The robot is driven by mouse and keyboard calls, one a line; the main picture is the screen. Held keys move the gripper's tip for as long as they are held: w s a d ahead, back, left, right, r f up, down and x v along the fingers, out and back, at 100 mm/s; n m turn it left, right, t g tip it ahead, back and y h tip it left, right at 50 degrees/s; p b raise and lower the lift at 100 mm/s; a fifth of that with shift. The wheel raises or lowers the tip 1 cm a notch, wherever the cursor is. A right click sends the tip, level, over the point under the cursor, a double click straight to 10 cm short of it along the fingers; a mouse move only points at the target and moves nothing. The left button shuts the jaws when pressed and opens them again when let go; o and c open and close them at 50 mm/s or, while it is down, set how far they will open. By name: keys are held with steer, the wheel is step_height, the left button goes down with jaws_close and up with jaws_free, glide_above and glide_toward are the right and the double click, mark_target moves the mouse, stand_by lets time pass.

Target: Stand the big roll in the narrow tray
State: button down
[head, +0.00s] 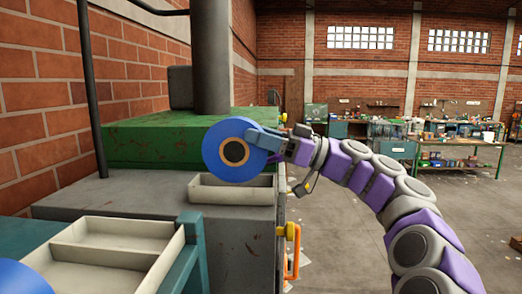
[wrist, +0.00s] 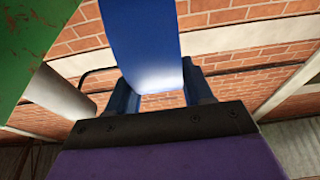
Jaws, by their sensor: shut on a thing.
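The big blue roll (head: 215,154) has a brown core and is held upright on its edge, its round face toward the head camera. My gripper (head: 262,140) is shut on the roll's right side. In the wrist view the roll (wrist: 143,45) sits between the two blue fingers of my gripper (wrist: 158,85). The narrow tray (head: 232,194) is a long pale tray on the grey machine top, directly below the roll in the picture. The roll's lower edge overlaps the tray's back rim; I cannot tell whether it touches the tray or is inside it.
A wider pale tray (head: 115,262) with compartments stands at the front left, beside another blue round thing (head: 22,278). A green machine block (head: 150,146) and a dark vertical column (head: 210,60) stand behind. An orange handle (head: 291,250) juts from the machine's right side. Open floor lies right.

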mark_target(258, 152)
steer(key=a+f, duration=0.1)
steer(key=f, duration=0.2)
steer(key=shift+a, duration=0.35)
steer(key=shift+f, duration=0.2)
steer(key=shift+d, duration=0.6)
steer(key=shift+d+f+b, duration=0.15)
steer(key=shift+b, duration=0.15)
steer(key=c, duration=0.8)
jaws_free()
steer(key=o, duration=0.4)
steer(key=shift+a, duration=0.6)
steer(key=shift+c, duration=0.2)
steer(key=shift+d, duration=0.45)
steer(key=v, duration=1.1)
steer(key=shift+d+b, duration=0.3)
steer(key=shift+d, duration=0.1)
